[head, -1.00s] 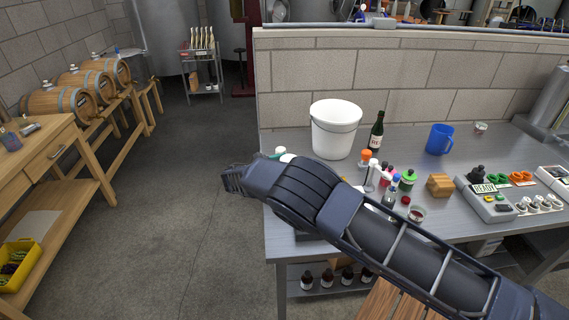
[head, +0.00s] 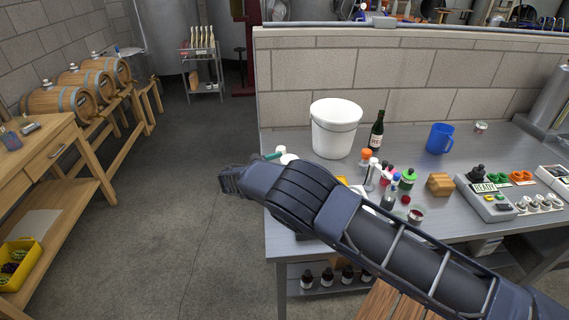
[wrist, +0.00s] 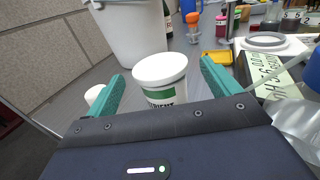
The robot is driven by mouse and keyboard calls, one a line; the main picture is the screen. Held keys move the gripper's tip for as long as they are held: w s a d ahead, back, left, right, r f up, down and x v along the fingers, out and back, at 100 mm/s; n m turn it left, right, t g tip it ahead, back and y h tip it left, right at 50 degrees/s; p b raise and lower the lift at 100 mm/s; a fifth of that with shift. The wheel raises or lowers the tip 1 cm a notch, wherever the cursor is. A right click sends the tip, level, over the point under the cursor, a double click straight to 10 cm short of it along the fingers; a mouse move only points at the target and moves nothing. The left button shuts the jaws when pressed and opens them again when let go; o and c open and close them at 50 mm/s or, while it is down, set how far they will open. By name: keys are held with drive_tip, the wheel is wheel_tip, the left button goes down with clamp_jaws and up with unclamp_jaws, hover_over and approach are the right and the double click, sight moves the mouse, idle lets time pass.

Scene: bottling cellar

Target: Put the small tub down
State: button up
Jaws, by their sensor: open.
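The small tub (wrist: 162,82) is white with a green label and a white lid. In the wrist view it stands upright between my gripper's two teal fingers, with a gap on each side. My gripper (wrist: 165,88) is open around it and holds nothing. The tub's lower part is hidden behind the gripper body. In the head view a white lid, likely the tub's (head: 288,158), shows just behind my arm, at the left end of the grey bench (head: 450,150). A teal finger (head: 273,156) shows beside it.
A large white bucket (head: 336,130) stands close behind the tub. A small white item (wrist: 94,94) is just outside the left finger. To the right are a green bottle (head: 377,130), a blue jug (head: 440,139), several small bottles and a wooden block (head: 440,184).

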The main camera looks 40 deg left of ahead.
drive_tip(key=v, duration=0.9)
drive_tip(key=shift+s+d, duration=0.2)
drive_tip(key=shift+s, duration=0.2)
drive_tip(key=shift+r, duration=0.15)
